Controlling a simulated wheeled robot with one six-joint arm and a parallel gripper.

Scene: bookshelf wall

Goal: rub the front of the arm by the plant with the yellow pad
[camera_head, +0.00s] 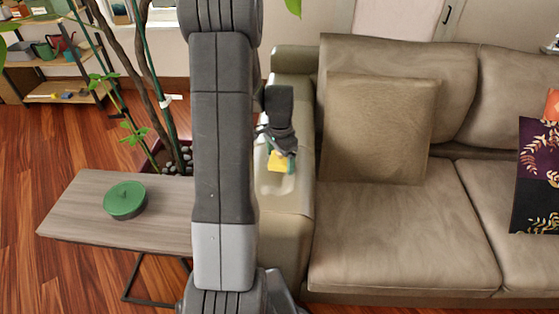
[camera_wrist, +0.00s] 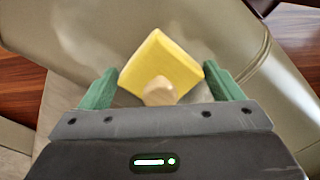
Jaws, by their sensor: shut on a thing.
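The beige sofa arm by the plant (camera_head: 291,226) stands at the left end of the sofa, beside the potted plant (camera_head: 165,110). My gripper (camera_head: 281,153) is over this arm and shut on the yellow pad (camera_head: 277,163). In the wrist view the pad (camera_wrist: 163,62) sits between the green fingers of my gripper (camera_wrist: 160,78), with its pale knob (camera_wrist: 159,92) towards me. Beige upholstery with paler smeary patches (camera_wrist: 82,40) lies behind the pad. I cannot tell whether the pad touches it. My arm hides part of the sofa arm's left side.
A small wooden side table (camera_head: 75,220) with a green lidded pot (camera_head: 125,200) stands left of my arm. A tan cushion (camera_head: 375,130) lies on the sofa (camera_head: 400,245) close to the right. A shelf (camera_head: 50,92) stands at the back left.

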